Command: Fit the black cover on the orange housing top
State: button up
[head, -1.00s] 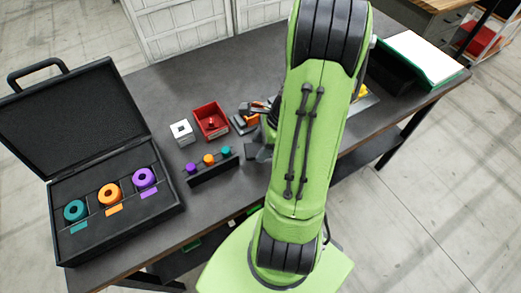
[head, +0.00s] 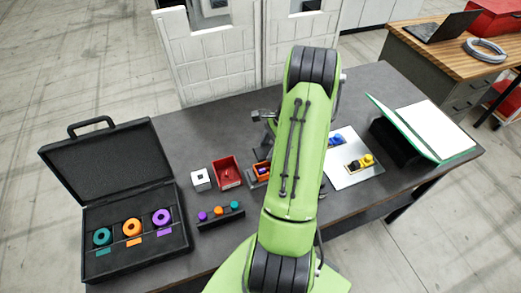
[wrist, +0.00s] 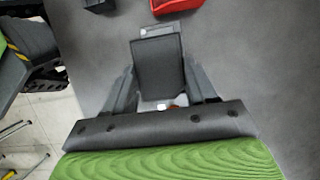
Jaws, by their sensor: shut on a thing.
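The orange housing (head: 262,168) sits on a dark base on the table, just right of the red bin, with a purple part visible in its open top. My arm partly blocks it. My gripper (wrist: 160,75) is shut on the black cover (wrist: 158,62), a dark rectangular plate between its two fingers in the wrist view. In the head view my gripper (head: 264,116) is behind the housing, apart from it and mostly hidden by my arm. The held cover cannot be made out in the head view.
A white block (head: 200,180) and red bin (head: 228,173) stand left of the housing. A rack with coloured knobs (head: 220,215) is in front. An open black case (head: 105,175) is at left. A silver plate (head: 345,177) and green-edged white board (head: 425,128) are at right.

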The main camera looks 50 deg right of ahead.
jog(key=shift+w+d+r, duration=0.1)
jog(key=shift+w+d, duration=0.1)
jog(key=shift+a+f+b, duration=0.25)
jog(key=shift+f+b, duration=0.25)
jog(key=shift+b, duration=0.05)
jog(key=shift+f+b, duration=1.9)
jog(key=shift+f, duration=0.55)
jog(key=shift+f+b, duration=0.65)
jog(key=shift+f, duration=0.7)
jog(key=o, duration=1.1)
jog(key=shift+c, duration=1.1)
jog(key=shift+r, duration=0.15)
